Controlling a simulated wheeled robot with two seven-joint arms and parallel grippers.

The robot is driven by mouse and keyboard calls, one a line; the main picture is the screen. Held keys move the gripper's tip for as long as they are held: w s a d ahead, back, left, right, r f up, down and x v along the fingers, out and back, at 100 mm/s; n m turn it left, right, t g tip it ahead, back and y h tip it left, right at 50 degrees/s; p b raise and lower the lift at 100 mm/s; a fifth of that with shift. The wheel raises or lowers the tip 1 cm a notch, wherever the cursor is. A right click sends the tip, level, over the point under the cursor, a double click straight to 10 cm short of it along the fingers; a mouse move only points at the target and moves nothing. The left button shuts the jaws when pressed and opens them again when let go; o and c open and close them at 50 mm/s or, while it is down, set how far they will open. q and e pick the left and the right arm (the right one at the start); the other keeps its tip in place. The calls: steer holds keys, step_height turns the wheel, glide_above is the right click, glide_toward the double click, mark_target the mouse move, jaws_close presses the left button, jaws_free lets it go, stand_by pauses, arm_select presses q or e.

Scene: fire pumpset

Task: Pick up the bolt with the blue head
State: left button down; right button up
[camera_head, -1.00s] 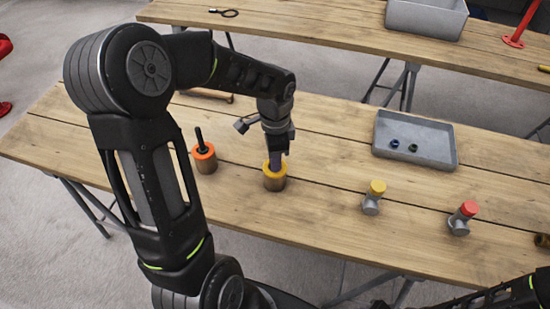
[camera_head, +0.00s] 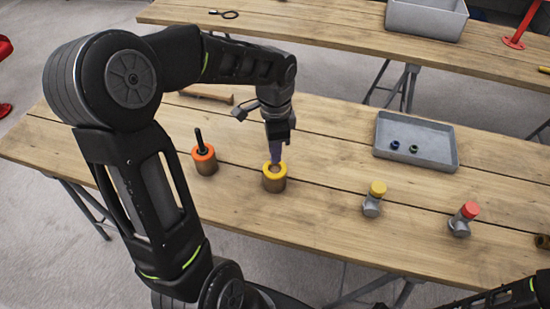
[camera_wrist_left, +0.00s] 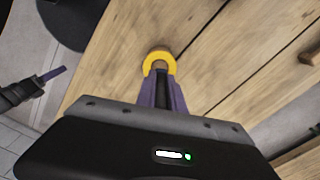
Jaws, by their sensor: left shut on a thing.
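My left gripper (camera_head: 276,162) points down just over the yellow-topped cylinder (camera_head: 274,180) on the near table. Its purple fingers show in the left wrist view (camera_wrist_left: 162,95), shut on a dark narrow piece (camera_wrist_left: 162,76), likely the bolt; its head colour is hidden. The yellow ring (camera_wrist_left: 159,59) also shows in that view, just beyond the fingertips. To the left stands an orange-topped cylinder (camera_head: 205,161) with a black bolt (camera_head: 199,137) upright in it. My right gripper (camera_wrist_left: 52,74) shows partly at the left of the wrist view; its opening cannot be told.
A grey tray (camera_head: 445,160) on the near table holds a blue ring (camera_head: 395,144) and a green ring (camera_head: 413,149). Grey fittings with a yellow cap (camera_head: 377,188) and a red cap (camera_head: 469,210) stand to the right. The far table (camera_head: 320,40) carries a grey bin (camera_head: 427,22).

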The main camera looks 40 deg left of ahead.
arm_select(q)
step_height(320, 180, up, 6)
